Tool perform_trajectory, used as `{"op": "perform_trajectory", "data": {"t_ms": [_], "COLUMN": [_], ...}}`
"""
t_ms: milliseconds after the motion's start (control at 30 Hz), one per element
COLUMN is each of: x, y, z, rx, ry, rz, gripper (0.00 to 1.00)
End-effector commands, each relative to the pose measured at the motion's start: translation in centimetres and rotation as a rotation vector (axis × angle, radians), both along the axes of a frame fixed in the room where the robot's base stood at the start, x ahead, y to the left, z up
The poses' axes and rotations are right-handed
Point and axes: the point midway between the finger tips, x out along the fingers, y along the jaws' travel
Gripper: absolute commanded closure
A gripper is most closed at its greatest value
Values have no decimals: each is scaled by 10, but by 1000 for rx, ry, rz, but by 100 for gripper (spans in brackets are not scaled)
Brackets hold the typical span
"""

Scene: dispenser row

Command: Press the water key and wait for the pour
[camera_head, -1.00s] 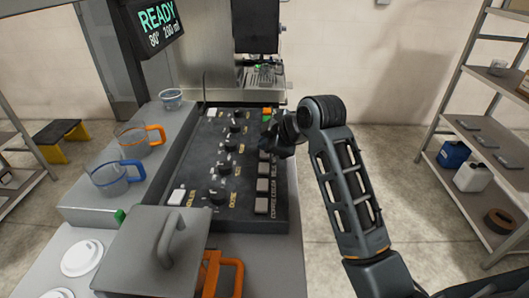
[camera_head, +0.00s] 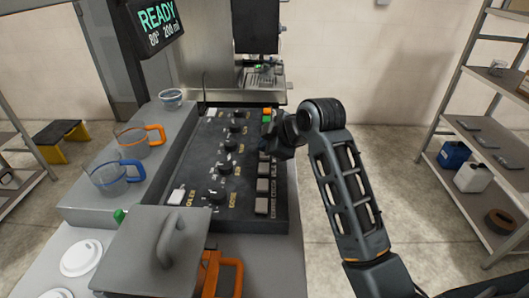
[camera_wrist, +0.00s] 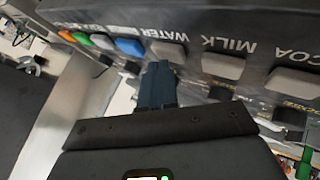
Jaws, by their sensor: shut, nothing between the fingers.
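The water key (camera_wrist: 170,49) is a grey key beside the WATER label in the wrist view. My gripper (camera_wrist: 158,68) is shut and empty, with its fingertips right by that key; I cannot tell whether they touch it. In the head view my gripper (camera_head: 272,146) is over the right edge of the dark control panel (camera_head: 205,155), and hides the water key there. The display (camera_head: 156,22) reads READY, 80° and 200 ml. No pour is visible.
Milk (camera_wrist: 222,66) and cocoa (camera_wrist: 294,82) keys lie right of the water key in the wrist view, a blue key (camera_wrist: 130,47) left. Mugs with orange (camera_head: 155,134) and blue (camera_head: 131,171) handles stand left of the panel. A lidded box (camera_head: 150,250) is at the front.

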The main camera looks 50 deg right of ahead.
Motion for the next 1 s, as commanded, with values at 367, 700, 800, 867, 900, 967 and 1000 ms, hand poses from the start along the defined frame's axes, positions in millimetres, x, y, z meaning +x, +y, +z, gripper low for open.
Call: {"op": "perform_trajectory", "data": {"t_ms": [367, 700, 800, 867, 900, 967, 1000], "x": [0, 0, 0, 0, 0, 0, 0], "y": [0, 0, 0, 0, 0, 0, 0], "z": [-3, 4, 10, 13, 15, 15, 15], "rx": [0, 1, 1, 1, 1, 1, 0], "ry": [1, 2, 2, 2, 2, 2, 1], "rz": [0, 1, 1, 1, 1, 1, 0], "gripper": [100, 100, 100, 100, 100, 100, 100]}}
